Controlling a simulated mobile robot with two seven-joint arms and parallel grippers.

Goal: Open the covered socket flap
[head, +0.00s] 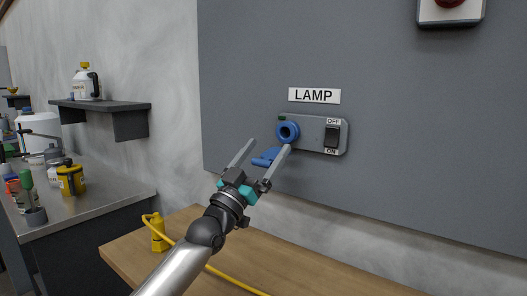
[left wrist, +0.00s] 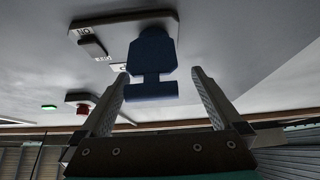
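The grey socket box (head: 310,135) is on the dark panel under a LAMP label (head: 314,95). At its left end is a blue round socket ring (head: 288,131) with a dark centre. A blue flap piece (head: 266,157) shows just below and left of the ring. My left gripper (head: 269,145) is open in front of it, one finger on each side in the picture. In the left wrist view the blue flap (left wrist: 152,88) shows its bar between the fingertips, with gaps beside it. Whether a finger touches it I cannot tell. My right gripper is not in view.
A black rocker switch (head: 332,137) marked OFF and ON is right of the socket. A wooden bench (head: 300,275) with a yellow cable (head: 235,284) lies below. A metal counter (head: 110,205) with bottles and a shelf (head: 100,105) stand at left. The panel around the box is mostly bare.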

